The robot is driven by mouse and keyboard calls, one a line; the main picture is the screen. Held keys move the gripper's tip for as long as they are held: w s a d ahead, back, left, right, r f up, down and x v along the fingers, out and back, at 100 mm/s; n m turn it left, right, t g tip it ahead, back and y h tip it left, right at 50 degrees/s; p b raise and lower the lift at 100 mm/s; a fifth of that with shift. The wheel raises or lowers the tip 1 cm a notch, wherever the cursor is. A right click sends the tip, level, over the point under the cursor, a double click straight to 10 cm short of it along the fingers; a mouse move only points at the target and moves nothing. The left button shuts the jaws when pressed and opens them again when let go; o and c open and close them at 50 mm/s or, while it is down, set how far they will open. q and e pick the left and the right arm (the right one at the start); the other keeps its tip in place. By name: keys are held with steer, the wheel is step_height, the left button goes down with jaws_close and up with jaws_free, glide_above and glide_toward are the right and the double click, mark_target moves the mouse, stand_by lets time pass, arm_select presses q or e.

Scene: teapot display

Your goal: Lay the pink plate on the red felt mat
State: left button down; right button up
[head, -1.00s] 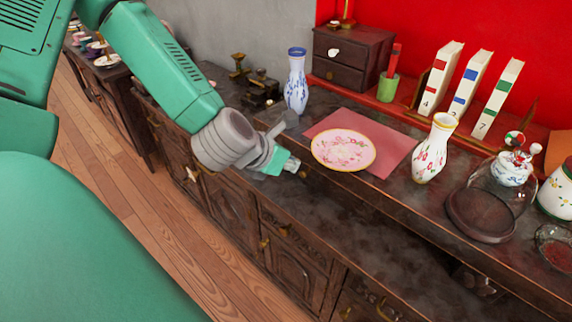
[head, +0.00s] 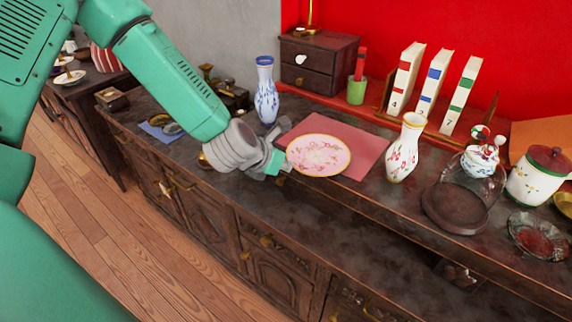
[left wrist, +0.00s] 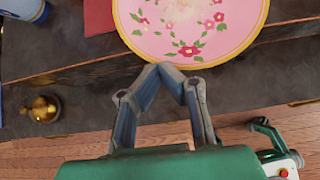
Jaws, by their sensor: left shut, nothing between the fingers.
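The pink plate (head: 318,155), with a gold rim and red flowers, lies on the red felt mat (head: 366,150), overlapping its left front part. Part of the mat shows bare to the right of and behind the plate. The plate also shows in the left wrist view (left wrist: 192,28), beyond the fingertips. My left gripper (head: 284,164) is just left of the plate's rim in the head view. In the left wrist view its fingers (left wrist: 172,72) meet at the tips, with nothing between them. Whether the tips touch the plate's rim, I cannot tell. My right gripper is not in view.
A blue-patterned vase (head: 266,92) stands behind the mat's left side, and a floral vase (head: 405,150) to its right. A glass dome (head: 470,190) is further right. Books (head: 432,85) and a small drawer chest (head: 318,65) stand behind.

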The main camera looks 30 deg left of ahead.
mark_target(307, 149)
arm_select(q)
steer(key=w, duration=0.8)
steer(key=shift+f+b, duration=0.15)
steer(key=shift+b, duration=0.2)
steer(key=shift+d, duration=0.45)
steer(key=shift+d+r, duration=0.15)
steer(key=shift+r, duration=0.1)
steer(key=shift+a+f, duration=0.2)
steer(key=shift+a, duration=0.45)
steer(key=shift+d+r, duration=0.1)
steer(key=shift+d, duration=0.4)
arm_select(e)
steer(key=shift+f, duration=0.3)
arm_select(q)
steer(key=shift+a, duration=0.1)
